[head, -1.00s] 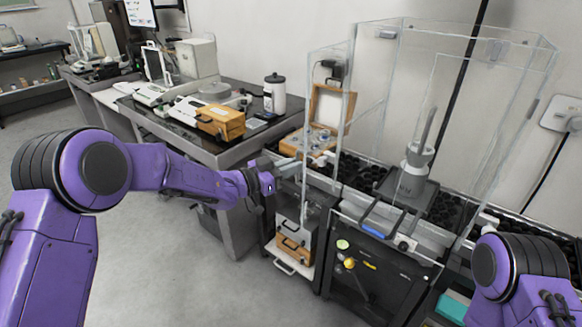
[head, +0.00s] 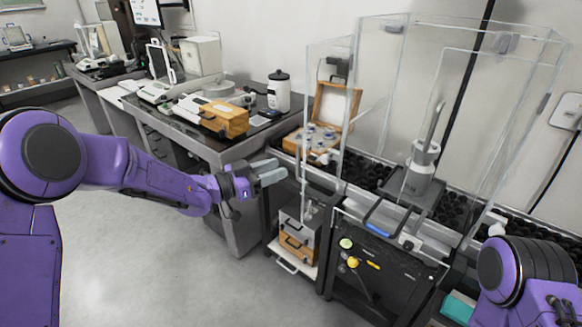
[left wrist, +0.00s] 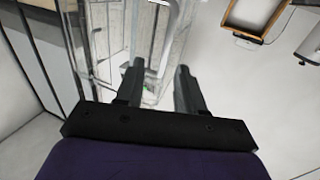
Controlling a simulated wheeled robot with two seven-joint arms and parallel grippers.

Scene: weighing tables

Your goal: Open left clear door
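The clear enclosure (head: 455,25) stands on the weighing table at right. Its left clear door (head: 328,110) is a tall transparent panel at the left side, with a pale vertical handle (head: 306,190) low on its edge. I cannot tell how far the door stands open. My left gripper (head: 272,172) is open and empty, left of the handle and apart from it in the head view. In the left wrist view, the two fingers (left wrist: 160,85) are spread, with a pale bar and clear panels beyond them. My right gripper is out of view; only my right arm shows.
Inside the enclosure is a balance with a grey-white device (head: 422,165). An open wooden box (head: 335,105) stands behind the door. Small drawers (head: 297,240) lie below the handle.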

